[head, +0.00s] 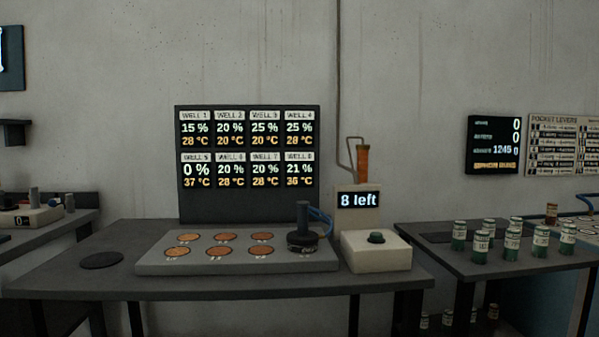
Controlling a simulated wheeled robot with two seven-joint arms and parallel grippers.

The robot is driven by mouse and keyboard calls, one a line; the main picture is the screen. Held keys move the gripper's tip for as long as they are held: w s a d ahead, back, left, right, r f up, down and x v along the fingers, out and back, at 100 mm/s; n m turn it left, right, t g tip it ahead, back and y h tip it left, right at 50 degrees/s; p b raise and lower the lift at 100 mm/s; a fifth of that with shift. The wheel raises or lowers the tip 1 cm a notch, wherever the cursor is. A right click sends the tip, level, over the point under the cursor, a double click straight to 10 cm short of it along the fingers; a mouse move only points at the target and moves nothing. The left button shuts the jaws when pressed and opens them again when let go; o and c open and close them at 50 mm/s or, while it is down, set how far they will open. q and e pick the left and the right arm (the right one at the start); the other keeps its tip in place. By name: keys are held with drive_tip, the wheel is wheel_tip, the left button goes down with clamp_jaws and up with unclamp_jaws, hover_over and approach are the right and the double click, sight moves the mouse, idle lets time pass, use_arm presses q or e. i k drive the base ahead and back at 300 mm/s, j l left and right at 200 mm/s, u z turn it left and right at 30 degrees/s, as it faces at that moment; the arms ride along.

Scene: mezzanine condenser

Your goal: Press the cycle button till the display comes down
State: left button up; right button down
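Behind the button, a small display (358,200) on the box's upright part reads "8 left". No gripper shows in the head view, so nothing of mine is seen touching the button.
Left of the box, a grey plate (151,266) holds copper discs and a dark handled device (302,233) with a blue hose. A well display board (248,207) stands behind. Green-banded jars (480,246) crowd the right table. The middle table's front strip is clear.

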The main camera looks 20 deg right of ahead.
sight(376, 236)
drive_tip(key=l+u, duration=0.1)
drive_tip(key=l, duration=0.35)
drive_tip(key=k+l+u, duration=0.1)
drive_tip(key=l, duration=0.4)
drive_tip(key=l+u, duration=0.1)
drive_tip(key=l, duration=0.35)
drive_tip(key=k+l+u, duration=0.1)
drive_tip(key=l, duration=0.35)
drive_tip(key=k+l+u, duration=0.1)
drive_tip(key=l, duration=0.35)
drive_tip(key=k+l+u, duration=0.1)
drive_tip(key=l, duration=0.35)
drive_tip(key=k+l+u, duration=0.1)
drive_tip(key=l, duration=0.35)
drive_tip(key=k, duration=0.1)
